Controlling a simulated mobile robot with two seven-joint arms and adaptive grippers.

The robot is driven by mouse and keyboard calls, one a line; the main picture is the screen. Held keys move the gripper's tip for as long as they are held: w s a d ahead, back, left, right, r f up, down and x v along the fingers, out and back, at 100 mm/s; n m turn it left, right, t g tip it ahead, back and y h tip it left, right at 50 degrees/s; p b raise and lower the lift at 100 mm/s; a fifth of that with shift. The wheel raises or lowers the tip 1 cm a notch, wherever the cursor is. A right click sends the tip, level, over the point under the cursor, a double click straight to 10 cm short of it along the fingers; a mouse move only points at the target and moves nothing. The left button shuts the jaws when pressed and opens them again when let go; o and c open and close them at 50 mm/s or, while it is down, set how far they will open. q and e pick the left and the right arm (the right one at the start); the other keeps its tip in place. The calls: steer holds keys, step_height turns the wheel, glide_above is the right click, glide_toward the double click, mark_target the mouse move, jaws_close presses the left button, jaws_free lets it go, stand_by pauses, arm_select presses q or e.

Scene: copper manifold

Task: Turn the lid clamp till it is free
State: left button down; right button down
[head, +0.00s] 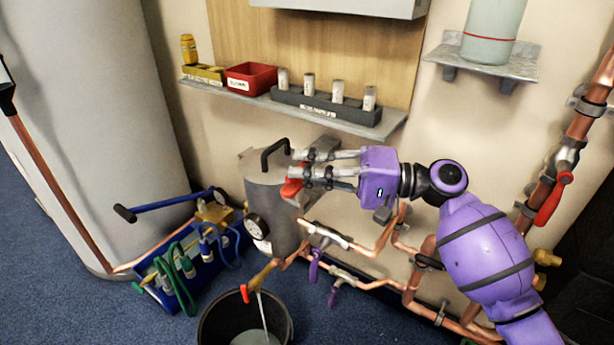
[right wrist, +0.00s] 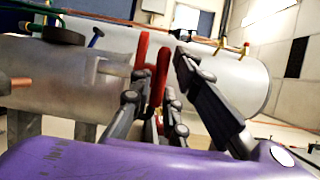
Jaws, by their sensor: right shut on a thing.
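The lid clamp, a red lever (head: 291,188), sits at the upper right side of a grey metal canister (head: 268,190) with a black lid handle (head: 274,151). My right gripper (head: 303,165) reaches in from the right and is shut on the clamp at the canister's rim. In the right wrist view, red clamp parts (right wrist: 161,68) stand between the gripper fingers (right wrist: 165,72), beside the canister (right wrist: 62,82). The fingers hide part of the clamp and its joint with the lid. My left gripper is not in view.
A black bucket (head: 216,322) stands below the canister's tap. Copper pipes (head: 380,245) with purple and red valve levers run to the right. A blue tool tray (head: 190,290) lies left on the carpet. A wall shelf (head: 393,124) with a red bin (head: 251,75) is above.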

stand_by(0.3)
steer(key=c, duration=2)
jaws_free()
steer(key=d, duration=0.2)
steer(key=s+d, duration=0.1)
steer(key=d, duration=0.4)
steer(key=shift+s+d, duration=0.25)
steer(key=shift+f, duration=0.1)
